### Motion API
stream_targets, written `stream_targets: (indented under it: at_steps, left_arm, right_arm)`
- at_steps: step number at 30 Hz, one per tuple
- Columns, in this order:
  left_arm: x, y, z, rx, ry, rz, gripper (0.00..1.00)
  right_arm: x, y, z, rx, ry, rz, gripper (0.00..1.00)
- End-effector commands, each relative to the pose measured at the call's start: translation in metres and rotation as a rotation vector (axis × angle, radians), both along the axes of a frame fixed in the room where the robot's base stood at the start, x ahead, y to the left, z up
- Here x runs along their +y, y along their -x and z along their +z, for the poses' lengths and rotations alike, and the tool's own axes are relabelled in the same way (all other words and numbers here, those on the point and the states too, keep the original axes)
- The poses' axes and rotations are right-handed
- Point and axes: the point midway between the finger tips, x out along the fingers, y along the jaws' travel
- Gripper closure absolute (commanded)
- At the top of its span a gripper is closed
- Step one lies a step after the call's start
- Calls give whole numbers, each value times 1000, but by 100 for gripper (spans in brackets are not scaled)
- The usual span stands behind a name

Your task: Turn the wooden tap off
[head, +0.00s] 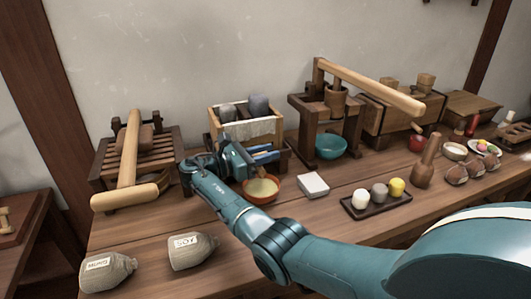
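My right arm reaches in from the lower right across the table. Its gripper (264,154) is at the front of a wooden box (214,126) with a white cloth and dark weights in it. The blue fingers are close to the box front, above an orange-brown bowl (260,198) of pale yellow contents. I cannot make out a wooden tap at this box; the gripper covers part of its front. A small wooden peg, maybe a tap (416,127), shows on another box (375,122) farther right, above a red round thing (417,143). My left gripper is not in view.
A teal bowl (331,146) stands under a wooden lever press (302,102). Two labelled sacks (193,252) lie front left.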

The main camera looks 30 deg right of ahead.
Motion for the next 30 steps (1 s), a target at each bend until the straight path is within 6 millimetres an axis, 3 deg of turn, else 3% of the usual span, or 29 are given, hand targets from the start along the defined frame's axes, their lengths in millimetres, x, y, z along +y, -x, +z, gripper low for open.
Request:
stream_targets:
  at_steps: [9,13,20,27,30]
  left_arm:
    - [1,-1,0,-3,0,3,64]
    - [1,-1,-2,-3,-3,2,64]
    - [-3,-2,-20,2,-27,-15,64]
    - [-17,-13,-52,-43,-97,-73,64]
    - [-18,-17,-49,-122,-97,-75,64]
  right_arm:
    - [1,0,1,-1,2,1,67]
    - [10,-2,0,0,1,3,67]
    - [57,-8,-3,-3,1,6,67]
    - [108,-13,-6,-3,2,3,67]
    - [119,-15,-4,-2,0,1,67]
